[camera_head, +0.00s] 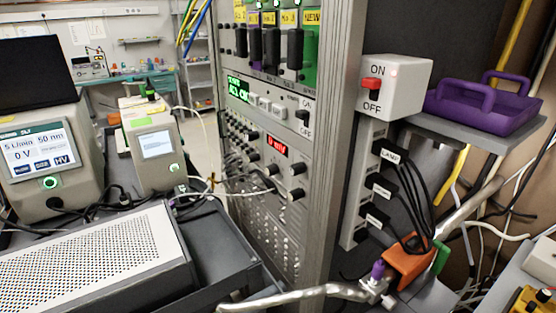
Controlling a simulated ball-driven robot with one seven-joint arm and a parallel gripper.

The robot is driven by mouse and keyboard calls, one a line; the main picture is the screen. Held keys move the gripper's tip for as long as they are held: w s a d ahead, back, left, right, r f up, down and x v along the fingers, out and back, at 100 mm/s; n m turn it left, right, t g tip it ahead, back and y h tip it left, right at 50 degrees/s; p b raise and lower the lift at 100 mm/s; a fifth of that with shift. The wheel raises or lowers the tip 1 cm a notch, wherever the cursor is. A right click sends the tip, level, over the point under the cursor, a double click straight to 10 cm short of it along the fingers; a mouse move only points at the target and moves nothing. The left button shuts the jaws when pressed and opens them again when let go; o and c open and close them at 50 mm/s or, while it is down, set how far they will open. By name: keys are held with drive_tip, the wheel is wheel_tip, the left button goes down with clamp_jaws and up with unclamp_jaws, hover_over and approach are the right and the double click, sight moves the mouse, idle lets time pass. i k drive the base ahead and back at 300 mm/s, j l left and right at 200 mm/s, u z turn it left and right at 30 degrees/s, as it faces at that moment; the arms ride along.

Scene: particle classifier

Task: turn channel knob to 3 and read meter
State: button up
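A tall rack (290,225) of electronics stands in the middle of the head view, its front panel turned to the left. A meter (277,141) with a small red lit display sits about halfway up; it seems to read 0 mV, but the digits are small. Black round knobs sit around it: one to its upper left (253,136), one below left (271,169), one below right (299,168) and one lower right (296,194). Their labels and pointer positions are too small to read, so I cannot tell which is the channel knob or its setting. My gripper is not in view.
A grey instrument with a screen (38,150) and a smaller one (158,145) stand at left. A perforated metal box (90,250) lies on a dark cart. Right of the rack are an ON/OFF switch box (395,88), cables and a purple tray (480,112). A silver pipe crosses the bottom.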

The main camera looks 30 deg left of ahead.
sight(273, 169)
drive_tip(key=j+u, duration=0.8)
drive_tip(key=j, duration=0.2)
drive_tip(key=k, duration=0.05)
